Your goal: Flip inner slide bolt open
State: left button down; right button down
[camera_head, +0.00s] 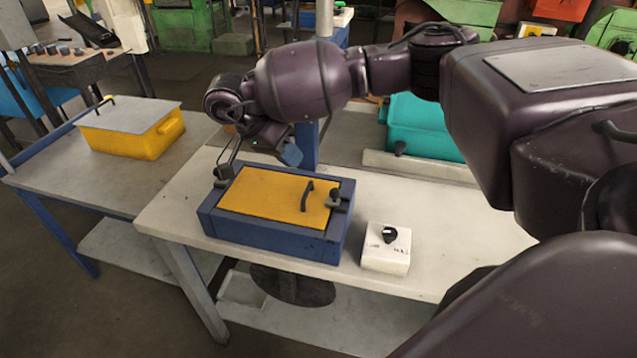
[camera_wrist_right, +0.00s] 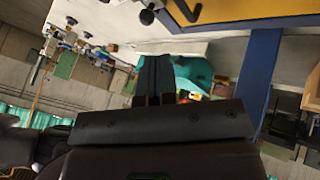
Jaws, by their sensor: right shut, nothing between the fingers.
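A blue box (camera_head: 270,240) with a yellow lid (camera_head: 268,192) stands on the white table. A dark handle (camera_head: 307,196) rises near the lid's right end. One dark slide bolt (camera_head: 338,201) is on the box's right rim, and another dark bolt-like fitting (camera_head: 222,174) is at its left end. I cannot tell whether either bolt is open. My right gripper (camera_head: 290,154) is above the lid's far edge, shut and empty, apart from both fittings. Its closed fingers (camera_wrist_right: 155,78) show in the right wrist view, where part of the yellow lid (camera_wrist_right: 235,8) is at the top. My left gripper is out of view.
A white block with a black knob (camera_head: 386,250) stands right of the box. A teal box (camera_head: 420,125) is behind on the right. A blue post (camera_head: 305,145) rises behind the blue box. A yellow box with a grey lid (camera_head: 130,130) stands on the left table.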

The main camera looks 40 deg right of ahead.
aim_at(334, 188)
jog(key=shift+f, duration=0.1)
jog(key=shift+x, duration=4.95)
jog(key=shift+s+d, duration=0.1)
jog(key=shift+s+d+p, duration=0.5)
jog(key=shift+s+d, duration=0.35)
jog(key=shift+s, duration=0.15)
jog(key=shift+w, duration=0.1)
jog(key=p+v, duration=0.4)
jog(key=v, duration=0.5)
jog(key=shift+a, duration=0.15)
jog(key=shift+w+a+r, duration=0.2)
jog(key=shift+a+r, duration=0.05)
jog(key=shift+r, duration=0.2)
